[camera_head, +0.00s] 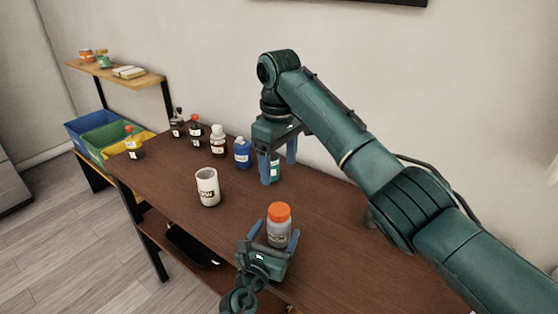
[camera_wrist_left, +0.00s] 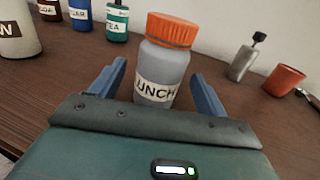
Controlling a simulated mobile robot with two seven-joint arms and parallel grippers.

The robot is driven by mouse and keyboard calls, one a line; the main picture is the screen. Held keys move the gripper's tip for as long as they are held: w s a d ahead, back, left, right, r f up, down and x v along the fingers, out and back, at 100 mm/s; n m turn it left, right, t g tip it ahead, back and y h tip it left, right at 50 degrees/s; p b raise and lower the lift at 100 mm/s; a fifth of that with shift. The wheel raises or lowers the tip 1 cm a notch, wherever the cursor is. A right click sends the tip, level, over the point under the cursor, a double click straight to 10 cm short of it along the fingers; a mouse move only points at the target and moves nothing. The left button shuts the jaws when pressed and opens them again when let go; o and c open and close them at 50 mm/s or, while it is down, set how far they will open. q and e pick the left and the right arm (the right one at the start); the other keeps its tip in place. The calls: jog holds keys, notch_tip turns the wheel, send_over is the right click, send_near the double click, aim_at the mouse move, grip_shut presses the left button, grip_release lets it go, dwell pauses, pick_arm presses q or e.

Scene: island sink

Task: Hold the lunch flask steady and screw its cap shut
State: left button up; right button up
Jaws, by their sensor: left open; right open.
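The lunch flask (camera_head: 279,232) is a grey bottle standing upright near the table's front edge, with an orange cap (camera_head: 280,211) on top. In the left wrist view the flask (camera_wrist_left: 166,70) shows a white label reading "UNCH", and its ribbed orange cap (camera_wrist_left: 172,29) sits on its mouth. How far the cap is screwed down I cannot tell. My left gripper (camera_head: 268,240) is open, with its blue fingers on either side of the flask and gaps visible. My right gripper (camera_head: 278,169) is open, pointing down above the table behind the flask, partly in front of a teal bottle (camera_head: 274,170).
A white mug-like container (camera_head: 207,187) stands left of the flask. A blue bottle (camera_head: 243,153) and several other bottles line the back. In the left wrist view a grey bottle (camera_wrist_left: 242,62) and a red cup (camera_wrist_left: 284,80) stand to the right. Coloured bins (camera_head: 104,140) are far left.

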pick_arm(q)
jog(key=v, duration=1.3)
